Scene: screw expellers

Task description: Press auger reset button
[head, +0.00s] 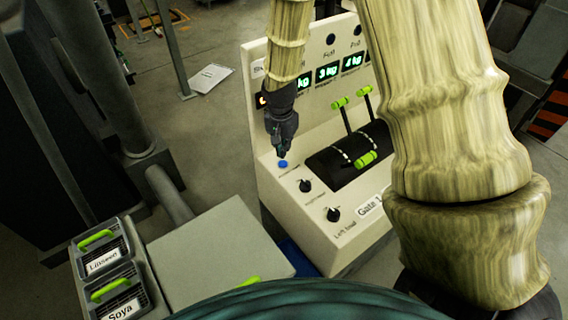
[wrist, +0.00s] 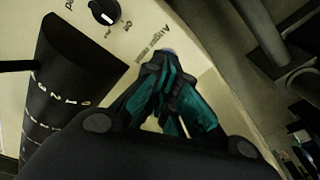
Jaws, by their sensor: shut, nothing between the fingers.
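The auger reset button (head: 283,163) is a small blue round button on the sloped face of the cream control panel (head: 275,187). In the wrist view a sliver of the button (wrist: 168,50) shows just past the fingertips, beside the printed words "Auger reset"; the fingers hide most of it. My gripper (head: 280,153) points down with its tips right above the button in the head view. The fingers (wrist: 164,60) are shut together and empty. I cannot tell whether the tips touch the button.
Two black knobs (head: 305,185) (head: 333,214) sit in front of the button. Black lever slots with green-handled levers (head: 366,158) stand to the right. Lit weight displays (head: 327,73) are on the upright panel. Labelled Linseen and Soya bins (head: 120,311) are at lower left.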

